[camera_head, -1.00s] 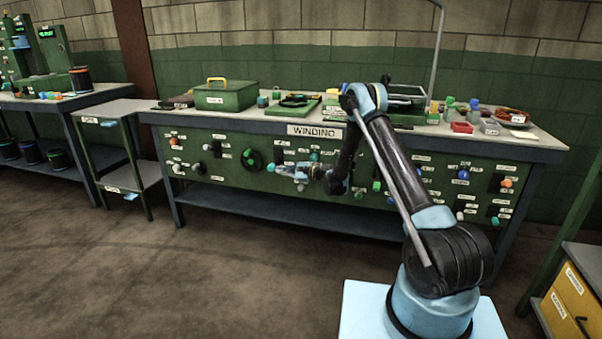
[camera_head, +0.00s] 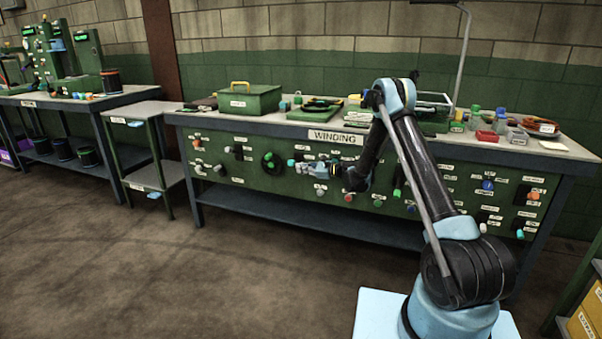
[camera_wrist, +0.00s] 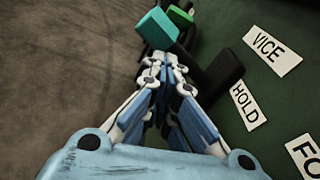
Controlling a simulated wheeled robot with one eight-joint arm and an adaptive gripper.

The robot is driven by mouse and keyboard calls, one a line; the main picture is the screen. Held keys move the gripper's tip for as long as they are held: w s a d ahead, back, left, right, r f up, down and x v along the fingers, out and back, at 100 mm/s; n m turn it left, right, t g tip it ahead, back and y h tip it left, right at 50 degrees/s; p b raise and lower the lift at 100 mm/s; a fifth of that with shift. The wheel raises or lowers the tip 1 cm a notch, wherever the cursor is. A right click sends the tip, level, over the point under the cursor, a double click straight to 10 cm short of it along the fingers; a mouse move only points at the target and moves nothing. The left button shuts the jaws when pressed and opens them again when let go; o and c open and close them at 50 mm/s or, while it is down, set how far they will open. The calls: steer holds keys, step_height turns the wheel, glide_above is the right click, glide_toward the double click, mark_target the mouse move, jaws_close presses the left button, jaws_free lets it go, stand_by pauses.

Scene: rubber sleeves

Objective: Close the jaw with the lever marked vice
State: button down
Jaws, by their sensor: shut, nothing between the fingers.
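The VICE label (camera_wrist: 272,49) is on the green panel at the upper right of the wrist view. A teal block-shaped handle (camera_wrist: 157,27) is at the top centre, just beyond my fingertips, close to a black part (camera_wrist: 215,75) that reaches toward the label. Whether the two are joined is hidden by my fingers. My gripper (camera_wrist: 163,60) is shut and empty, its tips just below the teal handle; I cannot tell if they touch. The jaw cannot be made out.
A HOLD label (camera_wrist: 247,105) lies below VICE. A green-topped control (camera_wrist: 180,14) is beside the teal handle. The WINDING bench (camera_head: 335,137) carries many knobs and levers close together. A green box (camera_head: 250,99) stands on top. The floor before the bench is clear.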

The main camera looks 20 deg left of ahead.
steer(key=shift+s+a+r, duration=0.1)
steer(key=shift+s+a, duration=0.2)
steer(key=shift+a, duration=0.15)
stand_by(0.4)
steer(key=shift+d, duration=0.1)
steer(key=d+r, duration=0.1)
steer(key=d, duration=0.9)
steer(key=shift+s+d, duration=0.25)
steer(key=shift+s, duration=0.15)
steer(key=shift+r, duration=0.1)
